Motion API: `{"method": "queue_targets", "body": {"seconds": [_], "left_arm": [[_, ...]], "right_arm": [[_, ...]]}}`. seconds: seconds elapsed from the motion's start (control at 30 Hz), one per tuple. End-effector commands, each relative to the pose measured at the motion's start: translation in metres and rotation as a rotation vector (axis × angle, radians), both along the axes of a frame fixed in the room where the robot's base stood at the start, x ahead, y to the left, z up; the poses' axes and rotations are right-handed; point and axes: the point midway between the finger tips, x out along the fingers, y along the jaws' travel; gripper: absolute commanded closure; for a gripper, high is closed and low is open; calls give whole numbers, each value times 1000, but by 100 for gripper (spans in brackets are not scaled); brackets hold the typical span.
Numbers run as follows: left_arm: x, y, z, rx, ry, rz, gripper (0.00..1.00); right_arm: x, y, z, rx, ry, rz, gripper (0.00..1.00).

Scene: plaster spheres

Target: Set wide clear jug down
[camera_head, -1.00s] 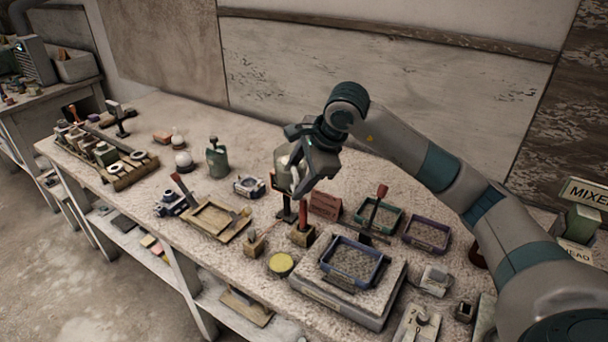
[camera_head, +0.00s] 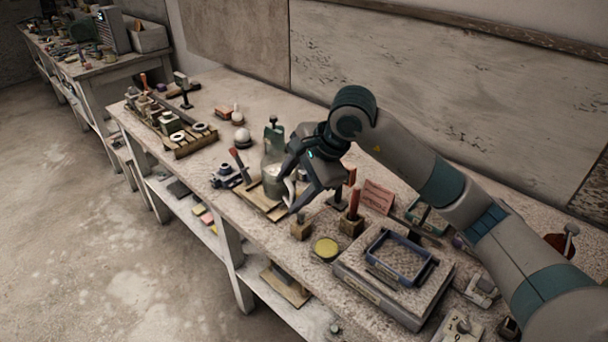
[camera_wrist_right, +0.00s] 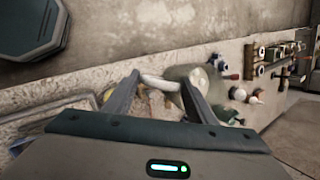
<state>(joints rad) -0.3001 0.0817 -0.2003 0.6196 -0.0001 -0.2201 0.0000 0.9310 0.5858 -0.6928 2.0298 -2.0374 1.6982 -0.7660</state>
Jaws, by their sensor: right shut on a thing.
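The wide clear jug (camera_head: 272,182) is a pale, see-through vessel in front of my right gripper (camera_head: 291,196) in the head view. It overlaps the wooden tray, and I cannot tell whether its base touches anything. In the right wrist view the jug's body (camera_wrist_right: 203,77) shows beyond the fingers, and its pale handle (camera_wrist_right: 160,83) runs between them. My right gripper (camera_wrist_right: 158,97) is shut on the handle. My left gripper is in neither view.
A wooden block (camera_head: 300,230), yellow disc (camera_head: 326,248) and blue-rimmed tray (camera_head: 398,258) stand to the right. A rack (camera_head: 195,147) and white ball (camera_head: 243,135) stand left.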

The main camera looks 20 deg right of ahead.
Motion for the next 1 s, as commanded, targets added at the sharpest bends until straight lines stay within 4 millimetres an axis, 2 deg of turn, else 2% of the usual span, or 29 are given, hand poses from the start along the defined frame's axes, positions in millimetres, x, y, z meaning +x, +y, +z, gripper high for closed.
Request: {"method": "queue_targets", "body": {"seconds": [0.27, 0.4, 0.6, 0.8, 1.0], "left_arm": [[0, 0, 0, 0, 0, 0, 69], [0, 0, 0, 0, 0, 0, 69], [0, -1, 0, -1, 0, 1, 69], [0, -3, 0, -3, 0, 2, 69], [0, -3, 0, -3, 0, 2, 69]], "right_arm": [[-45, 21, -20, 3, 0, 393, 100], [-79, 34, -31, 4, 3, 681, 100], [-120, 46, -40, 2, 0, 1024, 100], [-151, 51, -44, 3, 0, 1264, 100], [-172, 54, -46, 1, -1, 1440, 100]]}}
